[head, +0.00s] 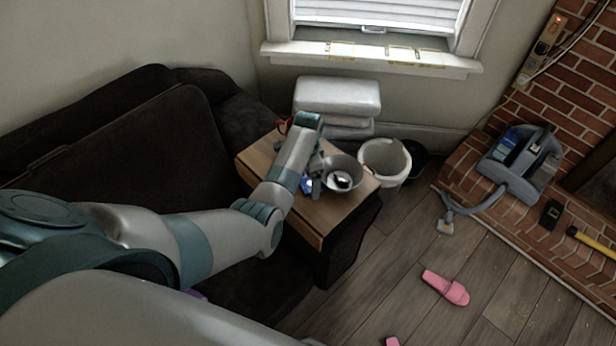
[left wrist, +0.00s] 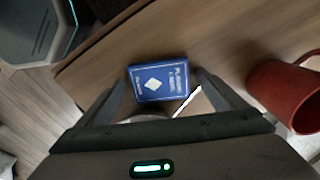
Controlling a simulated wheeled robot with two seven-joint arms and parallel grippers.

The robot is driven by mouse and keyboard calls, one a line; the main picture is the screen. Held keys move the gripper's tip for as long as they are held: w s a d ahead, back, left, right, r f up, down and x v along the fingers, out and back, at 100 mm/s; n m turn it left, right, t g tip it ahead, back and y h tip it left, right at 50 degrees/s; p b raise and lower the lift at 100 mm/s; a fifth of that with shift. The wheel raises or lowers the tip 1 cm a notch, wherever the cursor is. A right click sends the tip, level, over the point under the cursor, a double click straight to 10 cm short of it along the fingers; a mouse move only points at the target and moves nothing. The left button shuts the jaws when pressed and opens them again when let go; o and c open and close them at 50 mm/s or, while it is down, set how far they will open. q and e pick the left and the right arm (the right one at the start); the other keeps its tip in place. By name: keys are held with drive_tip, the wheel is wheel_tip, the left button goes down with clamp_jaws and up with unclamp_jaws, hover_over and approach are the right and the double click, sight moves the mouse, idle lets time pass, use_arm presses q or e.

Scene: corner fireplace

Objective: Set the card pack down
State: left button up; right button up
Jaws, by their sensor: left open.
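The card pack (left wrist: 159,82) is a blue box with white lettering and a white diamond. In the left wrist view it sits between the fingertips of my left gripper (left wrist: 163,78), over the wooden side table (left wrist: 225,35). My left gripper is open, with a finger on either side of the pack. I cannot tell whether the pack's underside touches the wood. In the head view a small blue patch, likely the pack (head: 306,184), shows beside my left gripper (head: 315,176) above the side table (head: 258,158). My right gripper is not in view.
A red mug (left wrist: 287,96) stands on the table near the gripper. A grey bowl (head: 342,165) with something inside is close by on the tabletop. A white bin (head: 385,162) stands beyond the table, and a dark sofa (head: 150,150) is at the left.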

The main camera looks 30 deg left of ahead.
sight(308, 181)
use_arm(q)
wheel_tip(308, 181, up, 12)
drive_tip(key=shift+r, duration=0.15)
idle(0.6)
idle(0.5)
